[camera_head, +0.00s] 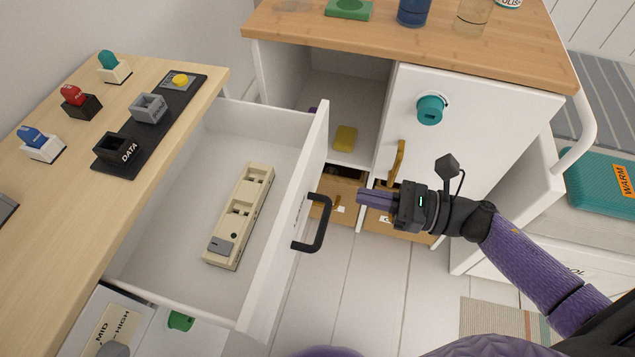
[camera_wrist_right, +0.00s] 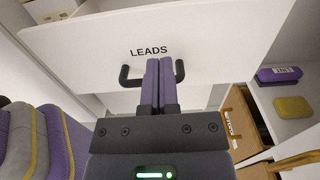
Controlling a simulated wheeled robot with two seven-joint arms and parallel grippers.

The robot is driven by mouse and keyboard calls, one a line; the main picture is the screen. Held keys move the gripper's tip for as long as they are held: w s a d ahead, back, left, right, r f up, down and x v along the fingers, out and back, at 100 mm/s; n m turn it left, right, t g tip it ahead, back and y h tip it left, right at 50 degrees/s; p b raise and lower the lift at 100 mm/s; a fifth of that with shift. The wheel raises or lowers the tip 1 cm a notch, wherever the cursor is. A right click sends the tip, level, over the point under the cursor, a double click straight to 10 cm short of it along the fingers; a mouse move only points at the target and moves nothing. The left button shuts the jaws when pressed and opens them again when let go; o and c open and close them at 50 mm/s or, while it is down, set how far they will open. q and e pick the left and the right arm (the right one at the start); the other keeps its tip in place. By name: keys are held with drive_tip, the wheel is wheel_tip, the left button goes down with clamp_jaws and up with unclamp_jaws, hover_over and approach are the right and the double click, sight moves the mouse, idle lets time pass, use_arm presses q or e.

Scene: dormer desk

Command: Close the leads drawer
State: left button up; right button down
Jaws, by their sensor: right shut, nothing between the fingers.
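The leads drawer (camera_head: 282,235) is pulled well out from under the wooden desk at the left. It is white, with a black bar handle (camera_head: 318,225) on its front. A beige power strip (camera_head: 240,215) lies inside it. In the right wrist view the drawer front (camera_wrist_right: 200,38) reads LEADS, and its handle (camera_wrist_right: 125,77) shows on both sides of my fingers. My right gripper (camera_head: 362,198) is shut and empty, to the right of the handle, its fingers pointing at the drawer front. My left gripper is not in view.
A white cabinet (camera_head: 480,125) with a wooden top stands behind, its open shelf holding a yellow sponge (camera_head: 345,138). The desk (camera_head: 45,210) carries several small blocks. White floor (camera_head: 350,290) is clear beside the drawer.

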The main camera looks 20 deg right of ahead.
sight(303, 183)
drive_tip(key=b+x, duration=0.1)
drive_tip(key=x, duration=0.6)
drive_tip(key=shift+w+a+f, duration=0.1)
drive_tip(key=shift+w+a, duration=0.15)
drive_tip(key=shift+a, duration=0.05)
drive_tip(key=shift+w+a, duration=0.2)
drive_tip(key=shift+a, duration=0.15)
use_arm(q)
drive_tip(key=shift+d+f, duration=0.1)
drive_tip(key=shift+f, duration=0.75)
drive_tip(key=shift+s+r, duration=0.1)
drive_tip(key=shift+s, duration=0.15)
